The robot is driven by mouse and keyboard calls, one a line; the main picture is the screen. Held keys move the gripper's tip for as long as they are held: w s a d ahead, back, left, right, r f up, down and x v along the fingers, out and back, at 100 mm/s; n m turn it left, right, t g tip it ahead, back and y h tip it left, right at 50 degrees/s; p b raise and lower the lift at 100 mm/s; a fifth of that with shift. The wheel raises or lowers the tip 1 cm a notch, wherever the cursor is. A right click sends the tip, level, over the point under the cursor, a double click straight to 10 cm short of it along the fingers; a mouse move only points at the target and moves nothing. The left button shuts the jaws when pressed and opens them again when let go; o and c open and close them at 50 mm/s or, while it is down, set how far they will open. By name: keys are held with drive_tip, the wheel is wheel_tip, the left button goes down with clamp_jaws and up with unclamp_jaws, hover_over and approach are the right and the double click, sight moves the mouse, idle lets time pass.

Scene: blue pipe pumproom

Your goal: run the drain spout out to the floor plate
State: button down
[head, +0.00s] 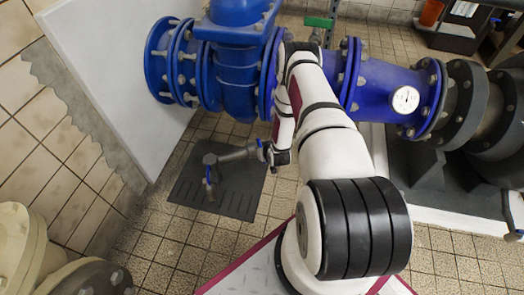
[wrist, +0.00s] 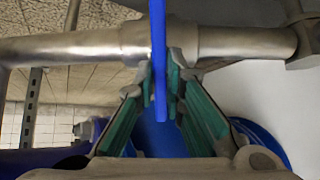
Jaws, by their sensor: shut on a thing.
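The drain spout (head: 236,154) is a bare metal pipe that reaches left from near my gripper to an elbow with a downturned end and blue part (head: 208,172). In the head view its outer end appears over the dark floor plate (head: 237,203); I cannot tell how high above it. In the wrist view the metal pipe (wrist: 75,47) runs across the picture. My gripper (wrist: 160,75), with its teal-lined fingers, is shut on a thin blue lever (wrist: 158,28) in front of the pipe. In the head view the fingers are small and partly hidden by my arm.
Large blue flanged pipework (head: 234,60) stands behind the spout. A pale panel (head: 120,65) and tiled wall rise at the left. A cream flanged pipe (head: 25,250) is at lower left. Tiled floor is clear in front of the plate.

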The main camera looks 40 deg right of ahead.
drive_tip(key=c, duration=1.7)
unclamp_jaws()
drive_tip(key=v, duration=1.2)
